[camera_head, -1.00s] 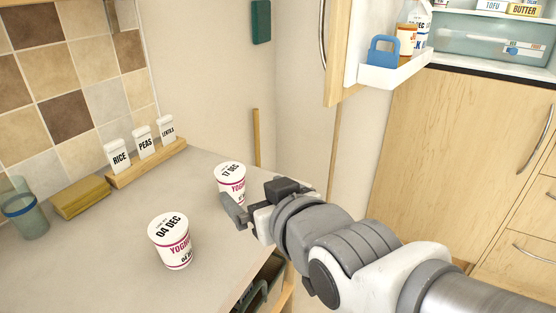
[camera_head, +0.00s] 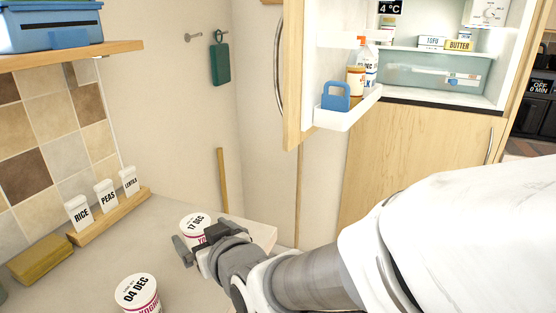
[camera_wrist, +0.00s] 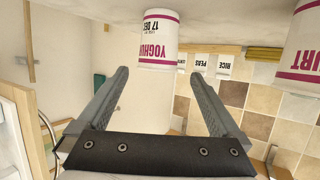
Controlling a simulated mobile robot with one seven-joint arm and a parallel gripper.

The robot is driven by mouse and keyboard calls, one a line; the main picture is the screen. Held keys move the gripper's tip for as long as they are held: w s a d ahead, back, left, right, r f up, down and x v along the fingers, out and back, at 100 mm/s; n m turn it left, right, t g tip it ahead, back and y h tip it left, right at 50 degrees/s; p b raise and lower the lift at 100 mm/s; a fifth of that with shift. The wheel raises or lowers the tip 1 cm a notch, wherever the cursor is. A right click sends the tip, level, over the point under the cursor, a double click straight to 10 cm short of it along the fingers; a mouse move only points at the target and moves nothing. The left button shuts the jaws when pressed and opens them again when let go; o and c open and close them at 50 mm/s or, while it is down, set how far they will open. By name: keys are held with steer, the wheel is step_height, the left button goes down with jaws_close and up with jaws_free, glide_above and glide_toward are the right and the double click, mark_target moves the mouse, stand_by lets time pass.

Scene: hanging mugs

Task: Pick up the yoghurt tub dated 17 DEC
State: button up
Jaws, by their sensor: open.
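The yoghurt tub dated 17 DEC (camera_head: 194,226) stands on the counter, partly hidden behind my gripper in the head view. In the wrist view this tub (camera_wrist: 158,40) appears upside down, ahead of the fingertips and roughly between their lines. My gripper (camera_wrist: 160,76) is open and empty, its two fingers apart. In the head view my gripper (camera_head: 190,252) is close beside the tub; I cannot tell whether it touches. A second yoghurt tub, dated 04 DEC (camera_head: 138,293), stands nearer on the counter and shows at the right edge of the wrist view (camera_wrist: 302,50).
Rice, peas and lentils canisters (camera_head: 105,195) stand on a wooden rack at the back left. A yellow sponge-like block (camera_head: 40,260) lies at the left. An open fridge door (camera_head: 296,75) with a shelf (camera_head: 348,112) stands to the right. The counter between the tubs is clear.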

mark_target(192, 222)
steer(key=b+x, duration=0.1)
steer(key=x, duration=0.8)
steer(key=shift+d+f, duration=0.1)
steer(key=shift+d, duration=0.05)
steer(key=c, duration=1.4)
